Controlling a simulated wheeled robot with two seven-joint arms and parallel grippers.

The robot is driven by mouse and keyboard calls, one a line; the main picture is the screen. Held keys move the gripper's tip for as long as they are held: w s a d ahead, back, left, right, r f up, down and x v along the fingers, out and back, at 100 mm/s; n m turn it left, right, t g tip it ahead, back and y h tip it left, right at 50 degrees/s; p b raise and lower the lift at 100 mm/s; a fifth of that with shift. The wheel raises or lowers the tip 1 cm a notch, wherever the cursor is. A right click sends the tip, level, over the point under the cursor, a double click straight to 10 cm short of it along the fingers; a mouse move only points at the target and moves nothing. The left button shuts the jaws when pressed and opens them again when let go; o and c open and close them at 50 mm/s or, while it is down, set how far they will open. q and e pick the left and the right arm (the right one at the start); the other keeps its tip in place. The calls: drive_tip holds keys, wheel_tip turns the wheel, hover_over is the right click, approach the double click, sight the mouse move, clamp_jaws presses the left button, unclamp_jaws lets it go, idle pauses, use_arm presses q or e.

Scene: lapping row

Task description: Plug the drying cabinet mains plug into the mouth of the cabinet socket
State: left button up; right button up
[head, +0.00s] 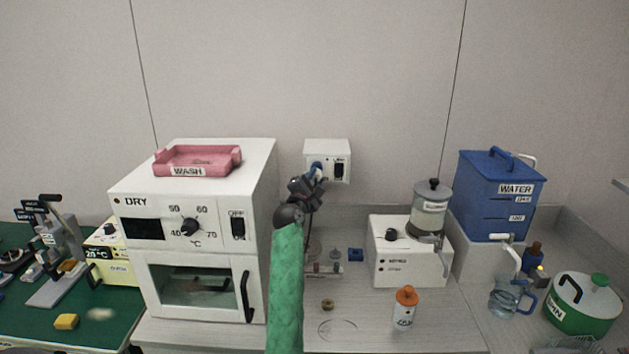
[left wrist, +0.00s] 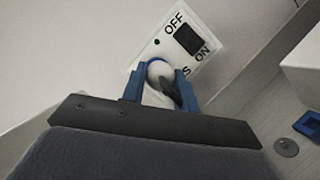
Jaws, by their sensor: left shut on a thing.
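The cabinet socket is on a white wall box (head: 341,150) behind the drying cabinet's right side. In the left wrist view its panel (left wrist: 163,32) shows an OFF/ON switch and a green light. My left gripper (head: 316,174) is right at the front of this box. In the left wrist view its blue fingers (left wrist: 160,88) are shut on the mains plug (left wrist: 158,70), a pale rounded body with a dark part below it. The plug overlaps the lower left of the panel. The fingers and plug hide the socket mouth, so I cannot tell how far the plug is in. My right gripper is out of view.
The white drying cabinet (head: 190,254), with a pink WASH tray (head: 198,170) on top, stands close left of my arm. A white unit with a jar (head: 410,262), an orange-capped bottle (head: 404,312) and a blue WATER tank (head: 490,205) stand to the right.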

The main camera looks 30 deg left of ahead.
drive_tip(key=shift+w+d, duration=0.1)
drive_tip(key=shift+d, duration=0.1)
use_arm(q)
drive_tip(key=shift+r+p, duration=0.1)
drive_tip(key=shift+p, duration=0.2)
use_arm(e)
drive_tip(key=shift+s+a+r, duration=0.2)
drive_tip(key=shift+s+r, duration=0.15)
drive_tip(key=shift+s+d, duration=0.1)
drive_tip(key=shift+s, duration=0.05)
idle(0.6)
use_arm(q)
drive_tip(key=shift+p, duration=0.5)
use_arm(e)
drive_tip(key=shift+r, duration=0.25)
use_arm(q)
drive_tip(key=shift+w+a, duration=0.65)
drive_tip(key=shift+w, duration=0.35)
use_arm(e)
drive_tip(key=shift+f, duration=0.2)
